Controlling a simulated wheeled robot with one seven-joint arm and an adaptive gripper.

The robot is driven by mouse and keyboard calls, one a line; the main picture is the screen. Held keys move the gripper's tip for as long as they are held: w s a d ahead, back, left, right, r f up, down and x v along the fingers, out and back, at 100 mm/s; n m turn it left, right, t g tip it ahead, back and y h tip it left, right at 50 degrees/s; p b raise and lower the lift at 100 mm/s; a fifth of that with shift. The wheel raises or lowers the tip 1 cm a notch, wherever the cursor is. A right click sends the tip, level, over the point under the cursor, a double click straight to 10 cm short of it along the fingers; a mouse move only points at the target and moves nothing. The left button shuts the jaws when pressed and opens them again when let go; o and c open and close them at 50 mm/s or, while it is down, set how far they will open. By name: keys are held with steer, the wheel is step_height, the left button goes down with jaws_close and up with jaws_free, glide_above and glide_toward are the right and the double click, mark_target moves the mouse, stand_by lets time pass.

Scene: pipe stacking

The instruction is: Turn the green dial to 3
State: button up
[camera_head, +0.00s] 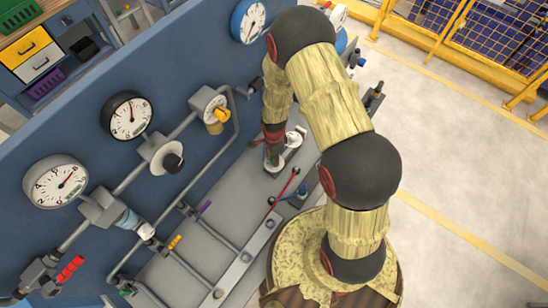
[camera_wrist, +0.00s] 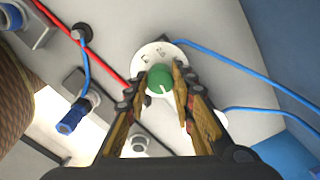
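The green dial (camera_wrist: 159,78) has a white pointer mark and sits on a round white plate (camera_wrist: 162,52) with dark numbers, in the wrist view. The numbers are too small and partly covered to read surely. My gripper (camera_wrist: 162,88) is right over the dial, with one brown-and-black finger on each side of it. The fingers are apart and straddle the dial; I cannot tell whether either touches it. In the head view my gripper (camera_head: 273,152) points down at the grey bench, and the dial is mostly hidden by it.
A red rod (camera_wrist: 83,48) and blue cables (camera_wrist: 235,61) run close to the dial. A blue-tipped connector (camera_wrist: 74,116) lies left of my gripper. In the head view a blue panel with gauges (camera_head: 127,117) and grey pipes (camera_head: 134,179) stands left of my arm.

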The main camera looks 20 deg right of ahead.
jaws_close()
steer(key=n+b, duration=0.2)
steer(key=n, duration=0.2)
steer(key=shift+n, duration=0.3)
steer(key=n+b, duration=0.2)
steer(key=n, duration=0.2)
steer(key=shift+n, duration=0.3)
steer(key=n+b, duration=0.1)
steer(key=n, duration=0.4)
steer(key=n+b, duration=0.1)
steer(key=n, duration=0.4)
steer(key=shift+n+b, duration=0.3)
steer(key=shift+n, duration=0.1)
steer(key=shift+w, duration=0.1)
steer(key=o, duration=0.6)
jaws_free()
